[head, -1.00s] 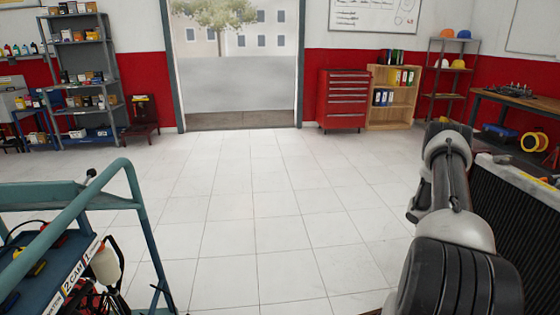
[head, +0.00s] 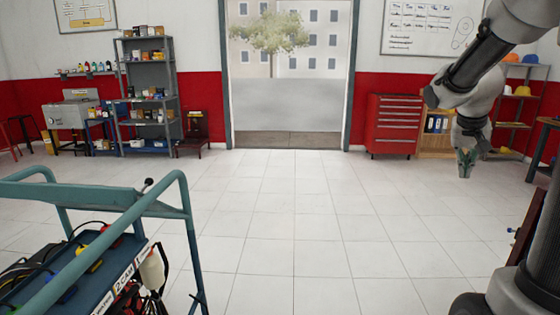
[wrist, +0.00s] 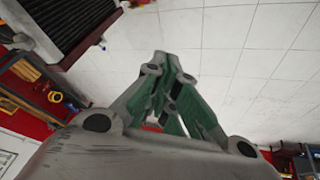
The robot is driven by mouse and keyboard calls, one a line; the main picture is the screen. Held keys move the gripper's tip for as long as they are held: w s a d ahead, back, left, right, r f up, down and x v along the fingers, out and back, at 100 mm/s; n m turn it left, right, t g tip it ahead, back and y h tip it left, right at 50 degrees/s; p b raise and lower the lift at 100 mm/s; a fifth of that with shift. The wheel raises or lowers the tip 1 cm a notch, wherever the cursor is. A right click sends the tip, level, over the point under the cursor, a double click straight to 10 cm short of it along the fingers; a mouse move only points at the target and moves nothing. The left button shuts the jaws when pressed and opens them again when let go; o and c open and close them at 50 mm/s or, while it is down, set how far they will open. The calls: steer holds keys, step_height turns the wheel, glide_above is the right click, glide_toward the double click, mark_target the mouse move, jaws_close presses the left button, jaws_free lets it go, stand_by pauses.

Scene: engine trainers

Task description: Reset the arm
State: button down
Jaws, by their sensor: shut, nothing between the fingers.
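My gripper (head: 465,166) hangs at the right side of the head view, pointing down, above the tiled floor and in front of the shelving. My arm is folded, with its upper links raised in the top right corner. In the wrist view my gripper (wrist: 163,58) has its green fingers together at the tips, with nothing between them. Only floor tiles show beyond the fingertips.
A teal-framed trainer cart (head: 90,262) stands close at the lower left. A red tool cabinet (head: 393,125), a grey shelf (head: 150,92) and a doorway (head: 288,90) line the back. A dark radiator-like grille (wrist: 75,22) shows in the wrist view. The middle floor is clear.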

steer(key=s+a+n+y, duration=0.2)
steer(key=s+a+n, duration=0.1)
steer(key=s+a, duration=0.5)
steer(key=s+a+n+t+y, duration=0.1)
steer(key=s+a+n, duration=0.2)
steer(key=s+a, duration=0.5)
steer(key=s+r, duration=0.1)
steer(key=s, duration=0.5)
steer(key=shift+a+y, duration=0.4)
